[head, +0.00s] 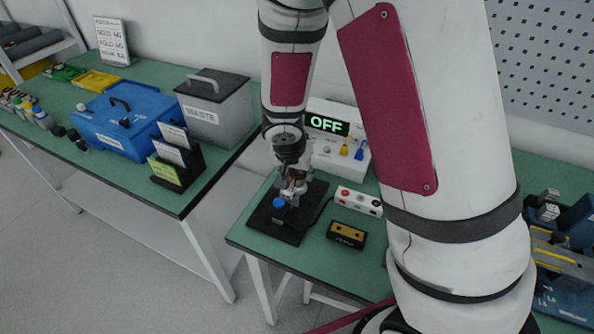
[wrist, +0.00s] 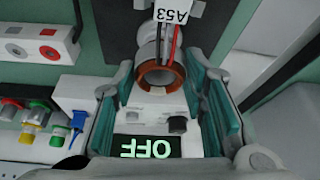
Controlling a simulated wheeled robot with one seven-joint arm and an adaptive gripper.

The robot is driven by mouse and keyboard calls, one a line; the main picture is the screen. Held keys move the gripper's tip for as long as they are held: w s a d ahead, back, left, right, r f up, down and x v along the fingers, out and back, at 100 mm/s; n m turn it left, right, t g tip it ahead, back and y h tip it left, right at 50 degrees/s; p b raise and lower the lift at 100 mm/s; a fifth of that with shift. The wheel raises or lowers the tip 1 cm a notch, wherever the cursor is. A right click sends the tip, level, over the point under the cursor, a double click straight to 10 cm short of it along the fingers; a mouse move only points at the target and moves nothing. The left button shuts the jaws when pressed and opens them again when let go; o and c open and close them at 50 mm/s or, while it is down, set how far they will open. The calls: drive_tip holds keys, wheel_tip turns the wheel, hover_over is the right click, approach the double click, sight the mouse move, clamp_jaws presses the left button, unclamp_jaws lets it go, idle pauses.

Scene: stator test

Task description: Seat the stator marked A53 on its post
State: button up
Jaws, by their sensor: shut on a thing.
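The stator (wrist: 160,76) is a copper-coloured ring in the wrist view, with red and dark wires and a white tag reading A53 (wrist: 172,12). My gripper (wrist: 160,72) is shut on it, a teal-padded finger on each side. In the head view my gripper (head: 293,188) points down over a black base plate (head: 289,234) on the green table, and largely hides the stator. A pale round part (wrist: 147,32) shows beside the ring in the wrist view; I cannot tell whether it is the post, or whether the stator is around it.
A tester with an OFF display (head: 327,124) stands behind the plate. A socket box (head: 358,201) and a black-and-yellow item (head: 346,235) lie to its right. On the left table are a grey waste bin (head: 214,112), a blue case (head: 117,128) and a card holder (head: 180,166).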

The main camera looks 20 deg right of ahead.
drive_tip(key=shift+f+b, duration=0.6)
drive_tip(key=shift+b, duration=0.5)
idle(0.3)
drive_tip(key=o, duration=1.3)
drive_tip(key=v, duration=1.2)
